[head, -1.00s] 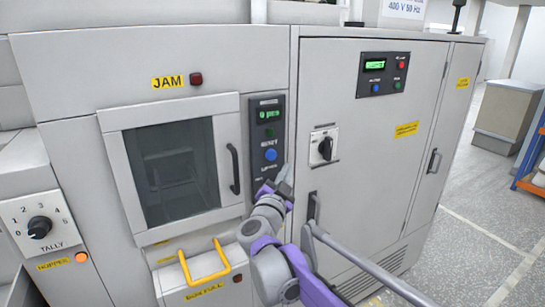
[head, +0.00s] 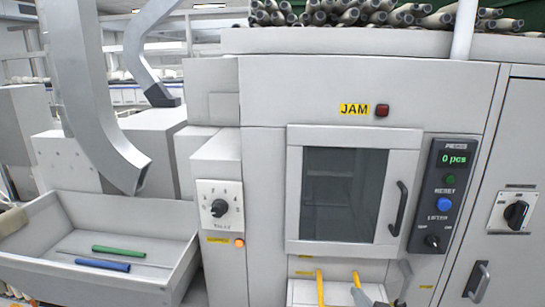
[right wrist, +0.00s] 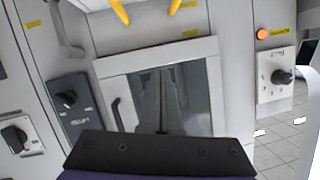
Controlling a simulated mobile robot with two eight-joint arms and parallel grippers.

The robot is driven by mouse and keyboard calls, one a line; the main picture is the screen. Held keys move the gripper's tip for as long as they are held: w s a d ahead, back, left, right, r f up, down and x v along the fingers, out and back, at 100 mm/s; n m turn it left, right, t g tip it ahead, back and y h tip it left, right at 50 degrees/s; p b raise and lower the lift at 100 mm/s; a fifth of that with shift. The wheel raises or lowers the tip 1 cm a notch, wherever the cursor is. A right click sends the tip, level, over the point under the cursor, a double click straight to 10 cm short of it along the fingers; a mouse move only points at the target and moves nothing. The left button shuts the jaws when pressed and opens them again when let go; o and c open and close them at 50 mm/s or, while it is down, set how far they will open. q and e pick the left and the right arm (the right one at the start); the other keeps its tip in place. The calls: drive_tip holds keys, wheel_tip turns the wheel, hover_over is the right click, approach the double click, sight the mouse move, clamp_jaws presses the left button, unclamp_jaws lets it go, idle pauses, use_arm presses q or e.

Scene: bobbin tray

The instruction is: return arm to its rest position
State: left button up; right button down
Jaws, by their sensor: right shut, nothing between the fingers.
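Most of my right arm is below the picture. In the right wrist view a dark bolted plate of my own gripper fills the bottom, with the machine's window door (right wrist: 190,85) beyond it and upside down. My left arm and gripper are not in view.
The cabinet front has a window door (head: 391,138), a control panel (head: 445,195) reading 0 pcs, a JAM lamp (head: 382,110) and a tally knob (head: 220,208).

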drive_tip(key=s+a+f+n+g, duration=0.1)
drive_tip(key=s+f+n+g, duration=0.2)
drive_tip(key=s+f+g, duration=0.5)
drive_tip(key=s+f, duration=1)
drive_tip(key=s, duration=0.1)
drive_tip(key=shift+s+a+g+h, duration=0.2)
drive_tip(key=shift+g+h, duration=0.1)
drive_tip(key=shift+g, duration=0.1)
